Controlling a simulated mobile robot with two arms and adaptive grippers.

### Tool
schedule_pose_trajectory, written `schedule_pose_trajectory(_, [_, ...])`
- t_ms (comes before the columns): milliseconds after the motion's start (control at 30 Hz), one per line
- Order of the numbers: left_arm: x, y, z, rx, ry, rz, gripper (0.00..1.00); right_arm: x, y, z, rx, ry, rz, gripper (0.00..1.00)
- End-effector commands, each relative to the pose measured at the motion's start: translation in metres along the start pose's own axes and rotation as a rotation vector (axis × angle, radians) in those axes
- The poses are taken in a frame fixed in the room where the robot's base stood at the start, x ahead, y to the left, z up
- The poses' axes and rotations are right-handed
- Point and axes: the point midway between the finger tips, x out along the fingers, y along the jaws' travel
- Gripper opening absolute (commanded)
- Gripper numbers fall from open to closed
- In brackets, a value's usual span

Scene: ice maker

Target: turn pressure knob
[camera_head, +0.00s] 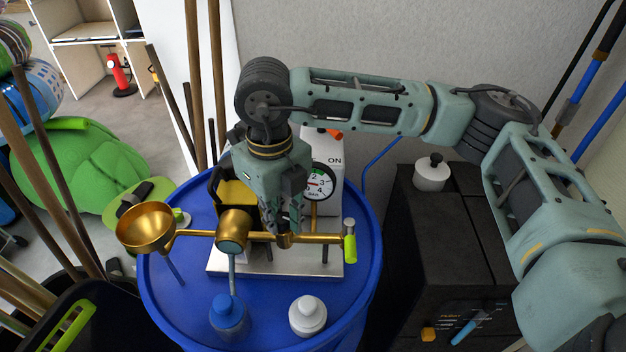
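A white machine with a round pressure gauge (320,182) stands on a blue drum. A brass pipe (318,238) runs across its front. A small brass knob (285,241) sits on the pipe; I take it to be the pressure knob. My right gripper (283,226) points down from above with its fingertips at this knob, and they partly hide it. I cannot tell whether the fingers are closed on it or only beside it. The gripper also covers part of the machine's front. My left gripper is not in view.
A brass bowl (146,227) is at the pipe's left end, and a lime-handled valve (350,243) at its right. A blue bottle (229,315) and a white bottle (308,315) stand at the front of the blue drum (185,300). A black cabinet (445,235) stands right.

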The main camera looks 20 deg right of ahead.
Motion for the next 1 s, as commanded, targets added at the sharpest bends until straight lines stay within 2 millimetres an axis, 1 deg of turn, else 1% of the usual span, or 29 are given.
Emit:
schedule_pose_trajectory(33, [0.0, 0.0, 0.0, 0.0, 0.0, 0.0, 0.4, -0.002, -0.005, 0.001, 0.008, -0.002, -0.011, 0.0])
schedule_pose_trajectory(467, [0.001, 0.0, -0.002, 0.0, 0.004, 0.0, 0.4, -0.003, -0.009, 0.003, 0.029, -0.007, -0.016, 0.0])
schedule_pose_trajectory(1000, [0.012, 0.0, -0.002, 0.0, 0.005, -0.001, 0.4, -0.004, -0.009, 0.005, 0.161, -0.01, -0.016, 0.0])
